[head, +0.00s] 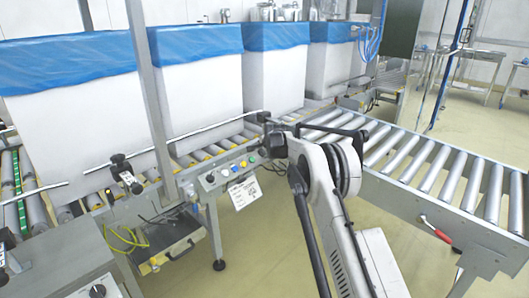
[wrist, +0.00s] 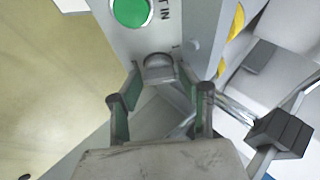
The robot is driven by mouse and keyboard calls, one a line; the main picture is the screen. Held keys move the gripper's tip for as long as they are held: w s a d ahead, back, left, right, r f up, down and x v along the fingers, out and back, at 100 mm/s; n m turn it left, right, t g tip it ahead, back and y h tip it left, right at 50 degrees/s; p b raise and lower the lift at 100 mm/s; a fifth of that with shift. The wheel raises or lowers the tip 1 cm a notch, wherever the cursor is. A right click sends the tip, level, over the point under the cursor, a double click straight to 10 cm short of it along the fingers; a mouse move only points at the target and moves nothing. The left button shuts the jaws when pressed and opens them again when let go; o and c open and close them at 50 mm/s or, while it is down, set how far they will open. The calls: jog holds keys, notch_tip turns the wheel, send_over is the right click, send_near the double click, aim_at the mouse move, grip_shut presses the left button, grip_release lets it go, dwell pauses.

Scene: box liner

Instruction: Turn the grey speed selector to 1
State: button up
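A grey round knob (wrist: 158,66), apparently the speed selector, sits on the grey panel face (wrist: 175,35) at the top middle of the wrist view, below a green button (wrist: 130,10). My gripper (wrist: 158,76) has its two green-padded fingers spread, one on each side of the knob. A thin gap seems to show beside the knob; I cannot tell whether a pad touches it. The knob's pointer and number marks are not readable. In the head view, the control box (head: 206,182) carries several coloured buttons; my arm hides the knob there.
Tall white boxes with blue liners (head: 195,85) stand on the conveyor behind the control box. A roller conveyor (head: 430,165) runs to the right. A metal post (head: 148,95) rises left of the control box, and a white tag (head: 244,192) hangs from it. Open floor lies in front.

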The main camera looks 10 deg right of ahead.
jog(key=c, duration=0.9)
jog(key=shift+o, duration=0.2)
jog(key=n+t+y+p, duration=0.1)
jog(key=n, duration=0.3)
jog(key=shift+n, duration=0.3)
jog(key=shift+n+t+y+p, duration=0.45)
jog(key=shift+n+y, duration=0.45)
jog(key=shift+n, duration=1.5)
